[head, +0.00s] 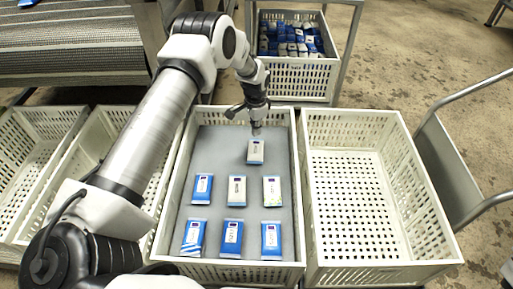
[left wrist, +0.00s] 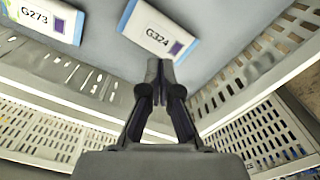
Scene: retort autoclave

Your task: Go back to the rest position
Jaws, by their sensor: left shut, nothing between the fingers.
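My left gripper (head: 257,130) is over the far part of the middle crate, its fingertips close to the top packet (head: 255,151). In the left wrist view its fingers (left wrist: 160,68) are together with nothing between them. That view shows a white and blue packet marked G324 (left wrist: 160,31) beyond the fingertips and another marked G273 (left wrist: 50,17) at upper left. Both lie flat and apart from the fingers. My right gripper is not in view.
The middle crate (head: 171,215) has a grey floor with several packets in rows. An empty white crate (head: 360,205) stands to its right, and more empty crates (head: 30,165) to its left. A crate of packets (head: 295,76) sits behind. A grey cart panel (head: 448,170) is at far right.

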